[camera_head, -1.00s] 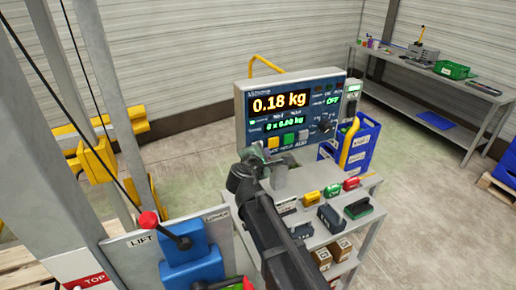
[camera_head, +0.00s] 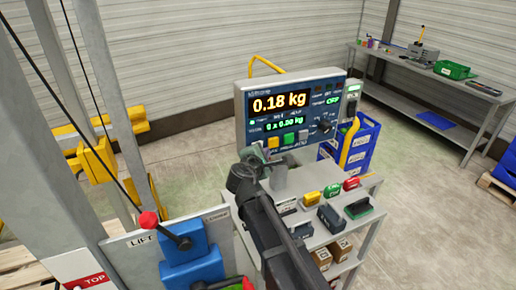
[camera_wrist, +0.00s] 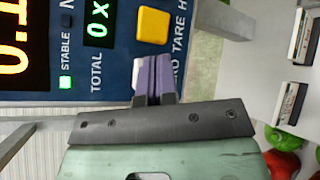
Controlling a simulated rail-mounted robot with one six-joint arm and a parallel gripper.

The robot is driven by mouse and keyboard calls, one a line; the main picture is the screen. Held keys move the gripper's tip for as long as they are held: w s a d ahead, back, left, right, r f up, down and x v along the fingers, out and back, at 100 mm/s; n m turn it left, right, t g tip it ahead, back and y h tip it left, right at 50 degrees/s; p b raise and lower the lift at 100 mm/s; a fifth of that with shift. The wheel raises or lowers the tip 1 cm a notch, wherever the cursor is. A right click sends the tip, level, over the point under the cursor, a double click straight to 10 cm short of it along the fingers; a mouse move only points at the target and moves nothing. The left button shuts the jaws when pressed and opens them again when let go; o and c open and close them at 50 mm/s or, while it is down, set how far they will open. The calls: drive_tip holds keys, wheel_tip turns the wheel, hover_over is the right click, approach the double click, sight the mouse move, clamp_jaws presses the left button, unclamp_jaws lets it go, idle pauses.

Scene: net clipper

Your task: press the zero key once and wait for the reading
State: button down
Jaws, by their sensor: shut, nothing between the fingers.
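The scale's indicator panel (camera_head: 242,120) stands upright at the back of the cart, and its large display (camera_head: 279,102) reads 0.18 kg. The yellow key (camera_head: 273,143), the green key and a grey key sit in a row below. A pale sliver (camera_wrist: 135,72) shows beside the tips. I cannot tell whether they touch the key.
The total line (camera_head: 285,124) shows 0 x 0.00 kg. Small yellow, green and red items and dark blocks lie on the cart top (camera_head: 320,235) right of my arm. Blue crates (camera_head: 360,145) stand behind it.

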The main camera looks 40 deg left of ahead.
drive_tip(key=shift+w+a, duration=0.2)
drive_tip(key=shift+a, duration=0.15)
drive_tip(key=shift+w+a, duration=0.15)
drive_tip(key=shift+a, duration=0.2)
idle(0.8)
idle(0.3)
drive_tip(key=shift+s+d, duration=0.35)
drive_tip(key=shift+d, duration=0.4)
drive_tip(key=d, duration=0.1)
drive_tip(key=s+d, duration=0.1)
drive_tip(key=d, duration=0.1)
drive_tip(key=s+d, duration=0.1)
drive_tip(key=shift+s+d, duration=0.15)
drive_tip(key=shift+d, duration=0.05)
idle(0.6)
